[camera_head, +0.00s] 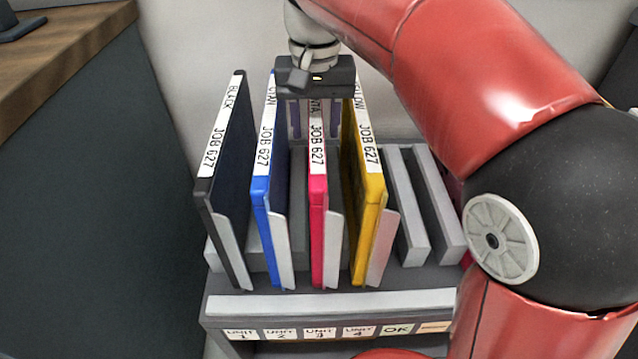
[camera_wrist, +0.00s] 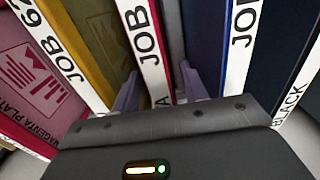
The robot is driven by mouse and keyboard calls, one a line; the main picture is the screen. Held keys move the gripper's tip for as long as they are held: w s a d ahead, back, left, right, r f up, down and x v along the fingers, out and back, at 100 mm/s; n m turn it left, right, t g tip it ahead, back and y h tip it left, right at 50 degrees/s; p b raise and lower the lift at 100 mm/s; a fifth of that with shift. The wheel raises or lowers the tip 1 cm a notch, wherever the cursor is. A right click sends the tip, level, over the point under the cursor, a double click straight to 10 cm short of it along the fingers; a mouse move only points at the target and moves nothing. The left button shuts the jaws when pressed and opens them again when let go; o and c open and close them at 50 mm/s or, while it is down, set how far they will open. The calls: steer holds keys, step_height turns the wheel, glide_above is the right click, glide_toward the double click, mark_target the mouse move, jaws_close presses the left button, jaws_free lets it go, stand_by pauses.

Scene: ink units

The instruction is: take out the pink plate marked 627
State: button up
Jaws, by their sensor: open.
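The pink plate (camera_head: 317,190) stands upright in the rack, third from the left, its white top label reading JOB 627. My gripper (camera_head: 315,118) is over its far end, jaws open, one finger on each side of the plate. In the wrist view the fingers (camera_wrist: 158,88) also straddle the pink plate (camera_wrist: 158,30); whether they touch it I cannot tell. My gripper body hides part of the label.
Black (camera_head: 230,170), blue (camera_head: 262,190) and yellow (camera_head: 371,200) JOB 627 plates stand beside it. Empty slots (camera_head: 420,210) lie right. Another magenta plate (camera_wrist: 30,85) shows beyond yellow. A wood-topped cabinet (camera_head: 70,50) stands left.

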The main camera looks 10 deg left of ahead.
steer(key=shift+c, duration=0.2)
jaws_close()
step_height(320, 180, up, 6)
steer(key=p, duration=0.6)
steer(key=shift+r, duration=0.2)
steer(key=shift+r+b, duration=0.2)
steer(key=shift+b, duration=0.2)
steer(key=shift+r, duration=2.15)
steer(key=shift+s, duration=0.1)
